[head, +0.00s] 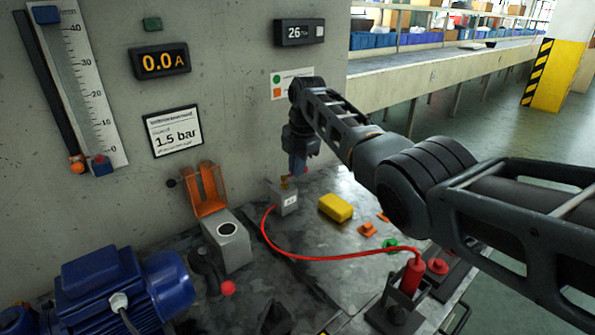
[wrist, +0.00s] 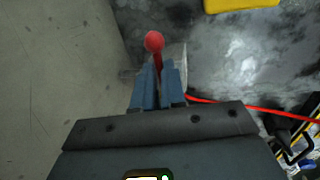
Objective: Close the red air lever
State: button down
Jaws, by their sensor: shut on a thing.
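The red air lever (wrist: 154,42) shows in the wrist view as a round red knob on a short red stem. The stem runs between the blue fingers of my gripper (wrist: 160,80), which is shut on it. The knob sticks out past the fingertips. In the head view my gripper (head: 297,170) points down just above a small grey valve block (head: 284,201) near the wall. A red hose (head: 310,258) runs from the block.
A grey box with a raised orange flap (head: 205,190) stands left. A blue motor (head: 120,285) and a red-knobbed handle (head: 228,288) are at front left. The concrete wall is close behind.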

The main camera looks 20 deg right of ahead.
jog(key=shift+w+a+r, duration=0.1)
dwell(0.4)
jog(key=c, duration=1.2)
grip_release()
notch_tip(320, 180, up, 8)
jog(key=s, duration=0.1)
jog(key=shift+s+d+f, duration=0.25)
